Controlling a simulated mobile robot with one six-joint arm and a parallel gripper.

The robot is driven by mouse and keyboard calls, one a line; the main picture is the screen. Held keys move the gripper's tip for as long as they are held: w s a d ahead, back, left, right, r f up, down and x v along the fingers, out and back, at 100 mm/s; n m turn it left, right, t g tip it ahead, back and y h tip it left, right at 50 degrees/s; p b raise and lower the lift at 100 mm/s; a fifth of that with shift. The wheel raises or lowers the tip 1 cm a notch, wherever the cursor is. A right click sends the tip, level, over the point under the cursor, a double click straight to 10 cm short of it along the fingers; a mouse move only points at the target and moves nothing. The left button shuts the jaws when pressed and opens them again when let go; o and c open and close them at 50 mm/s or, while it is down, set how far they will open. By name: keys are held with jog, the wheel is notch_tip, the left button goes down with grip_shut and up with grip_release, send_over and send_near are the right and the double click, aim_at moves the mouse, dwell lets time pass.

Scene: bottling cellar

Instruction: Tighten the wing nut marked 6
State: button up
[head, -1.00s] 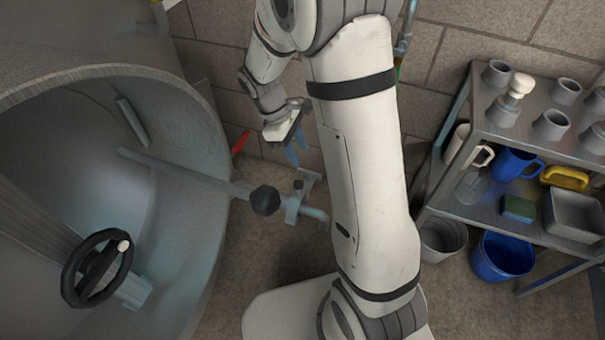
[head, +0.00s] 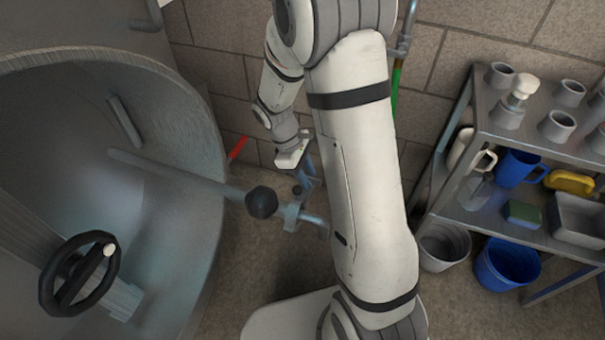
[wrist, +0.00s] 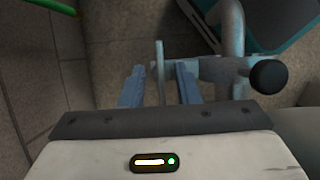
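No number 6 is readable in either view, and I cannot pick out the wing nut for certain. A grey metal clamp fitting (head: 292,214) sits by the black ball knob (head: 262,202) of the tank's long bar. In the wrist view the fitting (wrist: 215,68) lies just beyond my fingertips, with the knob (wrist: 268,77) to its right. My gripper (wrist: 160,72) is open, its two blue-grey fingers apart. A thin upright grey piece (wrist: 160,62) shows between them; I cannot tell whether they touch it. In the head view my gripper (head: 304,178) is just above the fitting, partly hidden by my arm.
The open steel tank (head: 185,105) with a black handwheel (head: 78,273) fills the left. A red handle (head: 238,147) is near the wall. A metal shelf (head: 470,208) with mugs and cups stands right, with a grey bucket (head: 443,247) and a blue bucket (head: 505,268) below.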

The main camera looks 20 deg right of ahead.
grip_shut()
jog(key=shift+a, duration=0.45)
jog(key=shift+d, duration=0.4)
jog(key=shift+d+m, duration=0.1)
jog(key=shift+m, duration=0.2)
jog(key=shift+m+g+p, duration=0.3)
jog(key=shift+m+p, duration=0.2)
jog(key=shift+p, duration=0.2)
jog(key=shift+w, duration=0.1)
dwell(0.3)
jog(key=shift+o, duration=1.5)
grip_release()
jog(key=p+v, duration=0.3)
jog(key=v, duration=0.4)
jog(key=shift+r, duration=0.4)
